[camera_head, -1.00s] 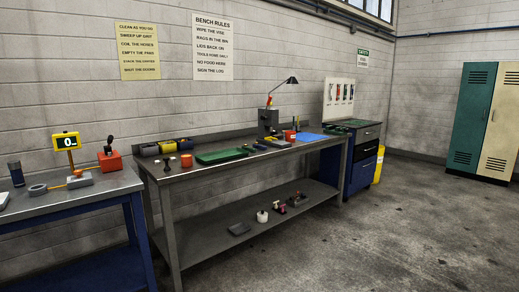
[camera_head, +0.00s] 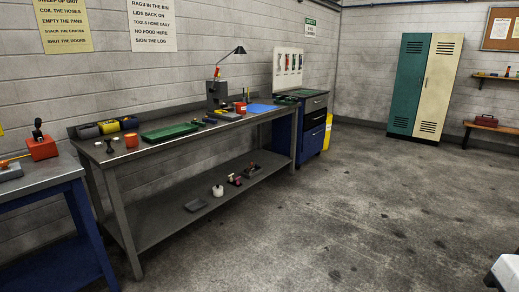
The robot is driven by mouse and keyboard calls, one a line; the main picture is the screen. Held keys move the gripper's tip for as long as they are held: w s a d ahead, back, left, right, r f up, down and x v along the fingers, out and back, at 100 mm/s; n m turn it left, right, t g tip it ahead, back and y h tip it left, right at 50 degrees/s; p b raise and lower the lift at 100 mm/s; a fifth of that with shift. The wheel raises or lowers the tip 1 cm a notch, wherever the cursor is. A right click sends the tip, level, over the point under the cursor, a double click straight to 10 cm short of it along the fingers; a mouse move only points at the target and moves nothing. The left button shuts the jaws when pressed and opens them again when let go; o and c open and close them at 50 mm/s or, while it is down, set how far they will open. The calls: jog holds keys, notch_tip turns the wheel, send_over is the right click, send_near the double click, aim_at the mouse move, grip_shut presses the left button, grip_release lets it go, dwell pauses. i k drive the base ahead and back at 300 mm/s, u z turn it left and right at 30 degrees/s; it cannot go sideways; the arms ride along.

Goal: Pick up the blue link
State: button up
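I cannot make out a blue link for sure at this distance. The long grey workbench (camera_head: 145,160) holds several small items. Among them are a flat blue sheet (camera_head: 262,108) near its far end and a small dark bluish item (camera_head: 210,120) beside the green tray (camera_head: 170,132). Neither clearly has the shape of a link. My gripper is not in view.
A blue-framed table (camera_head: 50,183) stands at the left. A drawer cabinet (camera_head: 313,122), yellow bin (camera_head: 327,132), lockers (camera_head: 424,88) and low bench (camera_head: 492,128) stand farther back. A white-topped object (camera_head: 508,270) is at lower right. The middle floor is clear.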

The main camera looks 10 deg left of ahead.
aim_at(212, 121)
jog(key=u, duration=0.65)
jog(key=i, duration=1.5)
jog(key=u, duration=0.65)
jog(key=i, duration=1.95)
jog(key=z, duration=0.85)
jog(key=i, duration=1.25)
jog(key=z, duration=0.65)
